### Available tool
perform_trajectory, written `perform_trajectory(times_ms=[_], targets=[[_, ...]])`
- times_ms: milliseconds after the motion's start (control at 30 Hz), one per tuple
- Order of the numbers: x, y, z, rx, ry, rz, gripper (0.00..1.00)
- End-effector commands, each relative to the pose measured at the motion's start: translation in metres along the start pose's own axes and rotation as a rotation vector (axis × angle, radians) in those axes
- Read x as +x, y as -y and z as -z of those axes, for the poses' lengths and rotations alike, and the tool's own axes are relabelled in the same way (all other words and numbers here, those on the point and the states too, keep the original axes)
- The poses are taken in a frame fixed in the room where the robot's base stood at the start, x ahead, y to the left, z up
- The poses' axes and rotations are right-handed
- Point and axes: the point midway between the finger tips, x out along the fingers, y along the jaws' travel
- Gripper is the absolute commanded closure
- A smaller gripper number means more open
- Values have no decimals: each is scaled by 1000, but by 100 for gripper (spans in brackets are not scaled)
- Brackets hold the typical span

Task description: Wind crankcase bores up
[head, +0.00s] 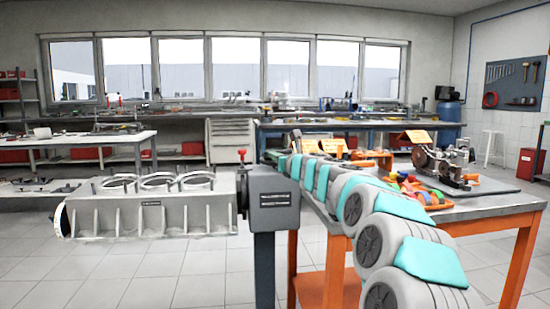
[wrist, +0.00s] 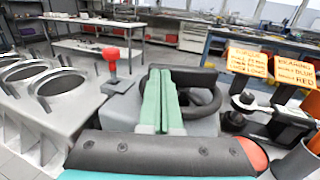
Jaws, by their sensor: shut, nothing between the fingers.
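The grey crankcase (head: 150,212) is held on the left of the stand's dark gearbox (head: 273,200), its round open bores (head: 160,181) facing up. In the wrist view the bores (wrist: 55,82) show at the left. A red knob (head: 241,153) on a short post stands between crankcase and gearbox; it also shows in the wrist view (wrist: 111,55). My gripper (wrist: 159,72) has its green fingers shut together with nothing between them. They are above the gearbox, in front of a black handwheel (wrist: 208,98) that they partly hide. I cannot tell whether they touch it.
An orange-legged bench (head: 480,208) stands at the right, with a tray of coloured parts (head: 412,190) and a small engine assembly (head: 440,165). Orange label cards (wrist: 250,60) stand close right of my gripper. Open floor (head: 150,285) lies below the crankcase.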

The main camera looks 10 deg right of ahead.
Motion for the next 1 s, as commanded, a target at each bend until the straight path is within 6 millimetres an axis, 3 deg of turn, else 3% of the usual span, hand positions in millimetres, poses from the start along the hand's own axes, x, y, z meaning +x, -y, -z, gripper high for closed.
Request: perform_trajectory(times_ms=[600, 1000], targets=[[9, -12, 2, 1, -1, 303, 100], [12, -12, 1, 0, -3, 311, 100]])
